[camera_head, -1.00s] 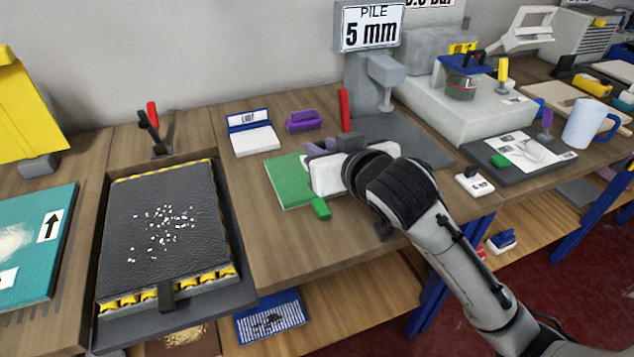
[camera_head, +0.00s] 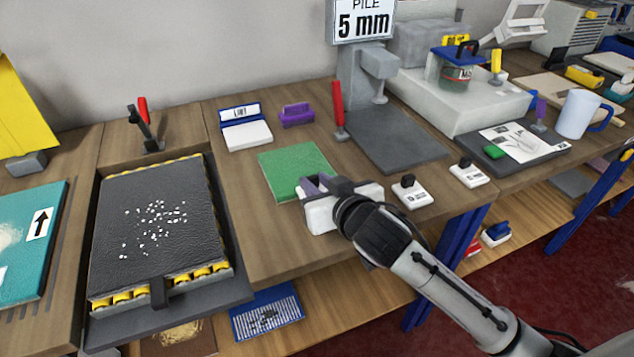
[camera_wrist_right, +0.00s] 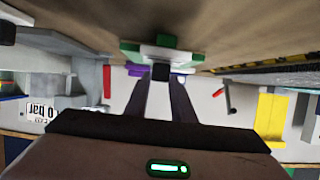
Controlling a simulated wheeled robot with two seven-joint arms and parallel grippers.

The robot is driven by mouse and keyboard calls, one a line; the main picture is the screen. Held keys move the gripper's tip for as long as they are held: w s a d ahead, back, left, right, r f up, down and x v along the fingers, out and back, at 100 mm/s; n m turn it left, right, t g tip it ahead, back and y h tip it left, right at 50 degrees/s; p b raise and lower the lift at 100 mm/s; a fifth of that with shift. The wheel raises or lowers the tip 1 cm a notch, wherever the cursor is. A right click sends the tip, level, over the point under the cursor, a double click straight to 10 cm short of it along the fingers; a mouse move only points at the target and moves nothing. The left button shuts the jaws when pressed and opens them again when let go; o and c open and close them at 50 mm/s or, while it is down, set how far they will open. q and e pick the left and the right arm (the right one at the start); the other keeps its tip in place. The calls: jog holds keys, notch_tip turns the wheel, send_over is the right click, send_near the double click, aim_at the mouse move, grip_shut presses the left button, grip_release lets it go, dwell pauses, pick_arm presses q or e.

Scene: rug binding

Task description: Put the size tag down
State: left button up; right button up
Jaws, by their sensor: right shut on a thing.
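My right gripper (camera_head: 308,188) is low over the front part of the bench, at the near right corner of the green mat (camera_head: 292,170). In the right wrist view its fingers (camera_wrist_right: 160,82) are shut on the black knob (camera_wrist_right: 160,71) of a white size tag (camera_wrist_right: 168,53). Green shows at both sides of the tag in the wrist view. My left gripper is not in view.
Two white tags with black knobs stand to the right, one nearer (camera_head: 411,193) and one farther (camera_head: 468,174). A red-handled tool (camera_head: 338,110) and grey gauge stand (camera_head: 400,140) are behind. Bare wood (camera_head: 265,235) lies left of the gripper, up to the bench's front edge.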

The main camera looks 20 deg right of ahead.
jog(key=shift+f, duration=0.15)
jog(key=o, duration=1)
jog(key=shift+r, duration=0.25)
jog(key=v, duration=1.2)
